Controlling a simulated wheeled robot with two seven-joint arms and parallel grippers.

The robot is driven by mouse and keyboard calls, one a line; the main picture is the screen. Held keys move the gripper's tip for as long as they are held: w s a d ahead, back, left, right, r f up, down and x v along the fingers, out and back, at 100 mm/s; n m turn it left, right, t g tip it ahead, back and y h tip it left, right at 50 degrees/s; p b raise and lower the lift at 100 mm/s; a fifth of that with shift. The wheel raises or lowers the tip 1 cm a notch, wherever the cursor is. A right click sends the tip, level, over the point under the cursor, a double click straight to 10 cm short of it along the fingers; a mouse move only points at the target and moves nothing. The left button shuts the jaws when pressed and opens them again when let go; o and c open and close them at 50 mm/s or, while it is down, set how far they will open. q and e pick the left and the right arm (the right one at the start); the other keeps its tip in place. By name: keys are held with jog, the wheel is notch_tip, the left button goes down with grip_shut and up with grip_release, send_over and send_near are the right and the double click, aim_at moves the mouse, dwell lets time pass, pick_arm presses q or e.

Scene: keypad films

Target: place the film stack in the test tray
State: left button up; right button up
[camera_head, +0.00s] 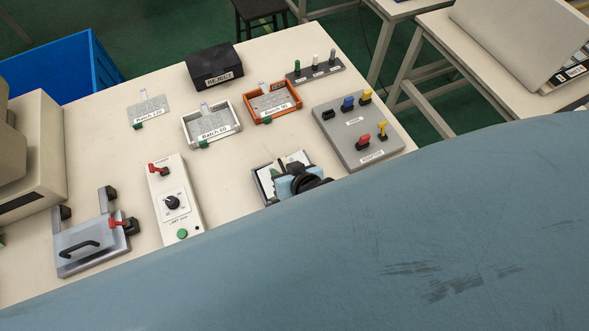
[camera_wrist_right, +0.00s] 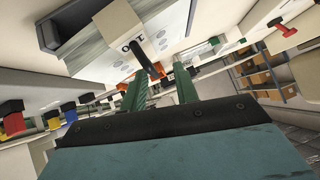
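Three grey keypad film stacks show in the head view. One with a green tab (camera_head: 150,108) lies on the bare table, one (camera_head: 211,123) is in a white tray (camera_head: 226,136), one (camera_head: 272,100) in an orange tray (camera_head: 289,108). A framed dark-rimmed tray (camera_head: 262,188) is partly hidden under my right gripper (camera_head: 303,181); I cannot tell whether it is the test tray. My left gripper is out of view.
A black REJECT box (camera_head: 214,67) stands at the back. A control box with dial (camera_head: 177,205) and a clear-lidded fixture with handle (camera_head: 90,245) stand at the left. A grey board with coloured switches (camera_head: 358,137) is right. My right arm hides the near table.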

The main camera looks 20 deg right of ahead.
jog(key=p+v, duration=0.1)
jog(key=v, duration=0.7)
jog(key=shift+r, duration=0.25)
dwell(2.0)
